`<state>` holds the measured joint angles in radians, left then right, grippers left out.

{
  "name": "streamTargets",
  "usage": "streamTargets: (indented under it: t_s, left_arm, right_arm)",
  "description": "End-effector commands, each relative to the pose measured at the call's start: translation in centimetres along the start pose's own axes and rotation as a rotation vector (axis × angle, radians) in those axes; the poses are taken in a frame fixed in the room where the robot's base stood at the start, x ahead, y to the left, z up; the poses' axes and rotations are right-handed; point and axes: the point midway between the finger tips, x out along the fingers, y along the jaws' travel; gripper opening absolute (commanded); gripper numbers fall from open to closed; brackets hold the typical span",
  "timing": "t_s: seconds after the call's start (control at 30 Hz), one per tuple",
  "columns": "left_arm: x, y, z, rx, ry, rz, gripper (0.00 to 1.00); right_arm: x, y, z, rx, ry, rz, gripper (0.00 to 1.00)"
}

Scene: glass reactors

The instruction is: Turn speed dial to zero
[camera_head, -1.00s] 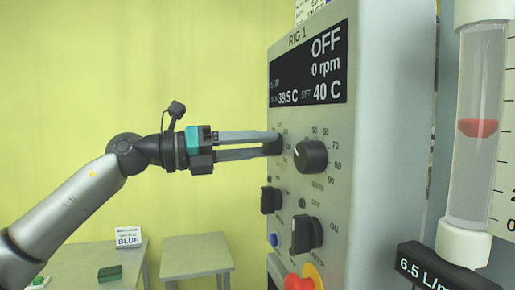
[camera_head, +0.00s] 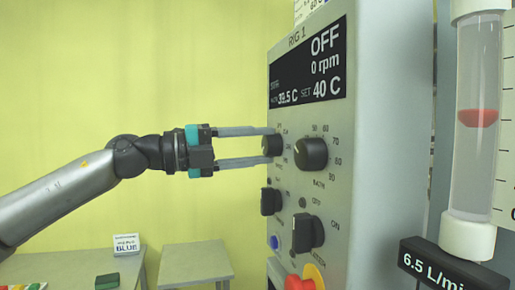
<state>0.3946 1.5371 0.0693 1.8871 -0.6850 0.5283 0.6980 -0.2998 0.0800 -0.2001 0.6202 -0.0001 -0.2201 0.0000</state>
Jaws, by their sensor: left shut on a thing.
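The speed dial (camera_head: 272,146) is a small black knob on the left part of the grey front panel marked RIG 1 (camera_head: 300,190). My left gripper (camera_head: 273,146) reaches it from the left, with one long grey finger above the dial and one below. It is shut on the dial. The fingers partly hide the dial's scale, and I cannot read its pointer. The display (camera_head: 309,70) shows OFF, 0 rpm, 39.5 C and set 40 C. My right gripper is not in view.
A larger black bath dial (camera_head: 311,154) sits just right. Two black switches (camera_head: 271,201) (camera_head: 307,233), a blue button (camera_head: 274,242) and a red-and-yellow stop knob (camera_head: 305,279) lie below. A flow tube (camera_head: 477,160) stands right. Low tables (camera_head: 195,262) stand behind.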

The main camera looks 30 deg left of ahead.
Motion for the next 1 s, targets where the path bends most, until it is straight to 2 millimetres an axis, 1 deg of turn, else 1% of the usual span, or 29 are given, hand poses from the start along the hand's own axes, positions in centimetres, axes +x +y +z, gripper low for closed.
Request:
streamTargets:
  t_s: [0.5,0.53,0.7,0.8,1.0]
  left_arm:
    - [0.0,0.0,-0.02,-0.023,0.0,0.0,0.0]
    - [0.0,0.0,-0.02,-0.023,0.0,0.0,0.51]
    - [0.0,0.0,-0.02,-0.021,0.0,0.0,0.71]
    - [0.0,0.0,-0.02,-0.02,0.0,0.0,0.8]
    - [0.0,0.0,-0.01,-0.02,0.0,0.0,0.8]
  right_arm:
    - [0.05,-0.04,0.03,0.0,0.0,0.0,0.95]
    - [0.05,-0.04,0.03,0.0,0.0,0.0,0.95]
    - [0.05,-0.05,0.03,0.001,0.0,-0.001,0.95]
    - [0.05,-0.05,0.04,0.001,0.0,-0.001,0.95]
    - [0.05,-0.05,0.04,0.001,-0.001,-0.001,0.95]
